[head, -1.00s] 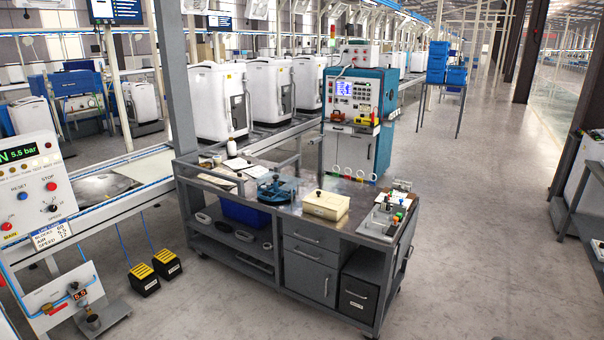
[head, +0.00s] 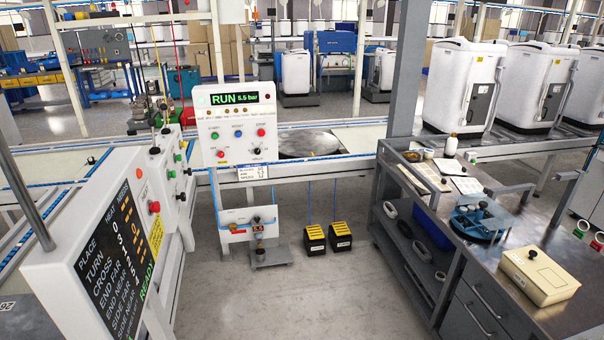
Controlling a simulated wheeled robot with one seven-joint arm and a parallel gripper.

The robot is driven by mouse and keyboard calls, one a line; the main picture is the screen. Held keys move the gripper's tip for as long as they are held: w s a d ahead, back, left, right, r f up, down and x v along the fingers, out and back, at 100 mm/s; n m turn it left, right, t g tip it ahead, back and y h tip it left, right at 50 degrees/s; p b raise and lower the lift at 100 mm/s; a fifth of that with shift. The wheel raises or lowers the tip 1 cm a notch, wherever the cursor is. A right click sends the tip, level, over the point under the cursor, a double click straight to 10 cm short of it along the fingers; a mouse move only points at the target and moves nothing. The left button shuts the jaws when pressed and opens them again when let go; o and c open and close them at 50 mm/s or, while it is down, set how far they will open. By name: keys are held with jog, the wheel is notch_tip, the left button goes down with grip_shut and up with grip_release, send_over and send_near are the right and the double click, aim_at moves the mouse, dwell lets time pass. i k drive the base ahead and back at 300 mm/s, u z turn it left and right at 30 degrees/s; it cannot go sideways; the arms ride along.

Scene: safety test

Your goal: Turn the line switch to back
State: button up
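A white control panel (head: 238,125) stands left of centre in the head view. Its green display (head: 240,98) reads RUN 5.5 bar. It carries several coloured buttons and a small black rotary knob (head: 257,152) at its lower right, which looks like the line switch. The knob's label and the way it points are too small to tell. A small label card (head: 252,173) hangs under the panel. My gripper is not in view, and nothing touches the panel.
A large white cabinet with a black text board (head: 119,252) stands at the near left. A grey workbench (head: 520,200) with a cream box (head: 540,275) is at the right. Two yellow-black pedals (head: 327,238) sit on the floor. Clear floor (head: 290,300) lies before the panel.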

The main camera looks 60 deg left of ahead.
aim_at(182, 195)
jog(key=u, duration=1.85)
jog(key=i, duration=2.85)
jog(key=u, duration=3.55)
